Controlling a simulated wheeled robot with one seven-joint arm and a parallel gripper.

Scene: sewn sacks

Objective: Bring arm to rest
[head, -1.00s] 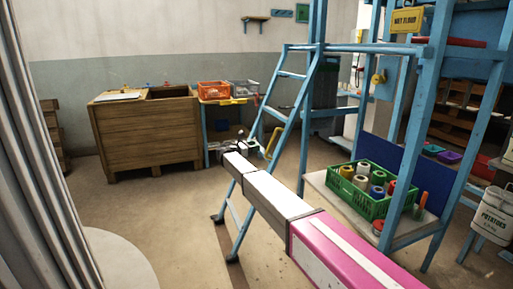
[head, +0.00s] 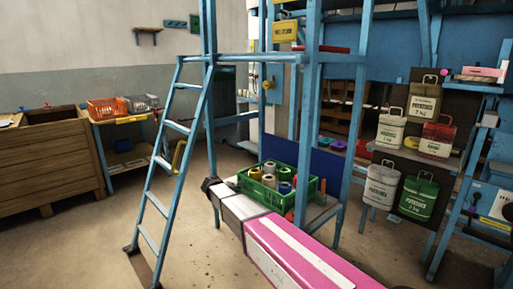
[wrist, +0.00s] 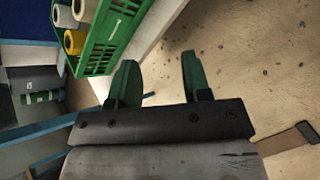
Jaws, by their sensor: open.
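My arm, with a pink and white link (head: 295,250), reaches forward from the lower right of the head view. Its end is beside the green crate. My gripper (wrist: 160,78) shows in the wrist view with two green fingers spread apart and nothing between them. Bare floor lies beyond the fingers. In the head view the fingers are too small and hidden to make out.
A green crate (head: 312,187) of thread spools stands on a low white shelf (head: 325,212) close to my arm. A blue ladder (head: 148,240) and frame stand left of it. Floor at left (head: 90,240) is clear.

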